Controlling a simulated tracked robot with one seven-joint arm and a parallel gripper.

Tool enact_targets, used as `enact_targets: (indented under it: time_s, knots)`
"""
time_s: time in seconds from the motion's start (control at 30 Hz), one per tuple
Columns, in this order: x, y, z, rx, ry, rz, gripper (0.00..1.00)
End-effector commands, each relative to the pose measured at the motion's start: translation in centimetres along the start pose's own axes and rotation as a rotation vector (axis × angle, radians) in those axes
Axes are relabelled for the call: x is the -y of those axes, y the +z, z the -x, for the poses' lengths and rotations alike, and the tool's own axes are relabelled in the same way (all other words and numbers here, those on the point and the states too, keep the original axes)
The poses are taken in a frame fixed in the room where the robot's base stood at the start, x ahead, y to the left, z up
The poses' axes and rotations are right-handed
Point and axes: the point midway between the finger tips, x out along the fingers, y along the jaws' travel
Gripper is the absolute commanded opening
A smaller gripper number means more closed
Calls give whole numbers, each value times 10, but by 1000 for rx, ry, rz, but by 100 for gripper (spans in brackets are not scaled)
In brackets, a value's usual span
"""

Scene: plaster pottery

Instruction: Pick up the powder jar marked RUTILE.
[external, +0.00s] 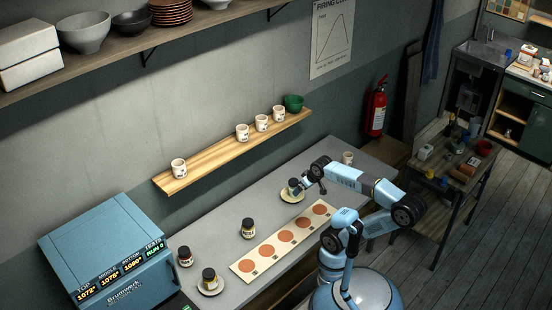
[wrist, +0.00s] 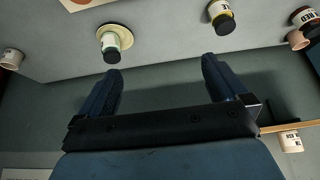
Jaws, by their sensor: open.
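Several small dark-lidded jars stand on the grey bench; I cannot read RUTILE on any label. One jar (external: 292,184) is on a saucer beside my gripper (external: 308,188). Another jar (external: 248,229) stands mid-bench, a third (external: 185,256) is near the kiln, and one more (external: 209,277) sits on a saucer. In the wrist view, a pale-green-labelled jar (wrist: 113,41) on a saucer, a yellow-banded jar (wrist: 221,17) and a red-banded jar (wrist: 304,17) appear upside down. My gripper (wrist: 162,68) is open, with nothing between its fingers.
A card with several brown discs (external: 287,240) lies in front of the jars. A blue kiln (external: 108,250) stands at left. A cup (external: 347,158) stands at the bench's far end.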

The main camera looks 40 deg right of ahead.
Motion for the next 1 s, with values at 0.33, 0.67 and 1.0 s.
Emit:
enact_targets:
  time_s: [0.33, 0.67, 1.0]
  knots:
    - [0, 1, 0, -1, 1, -7, 99]
    - [4, 2, -20, 106, 29, 94, 99]
    - [15, 8, -74, 415, 160, 447, 99]
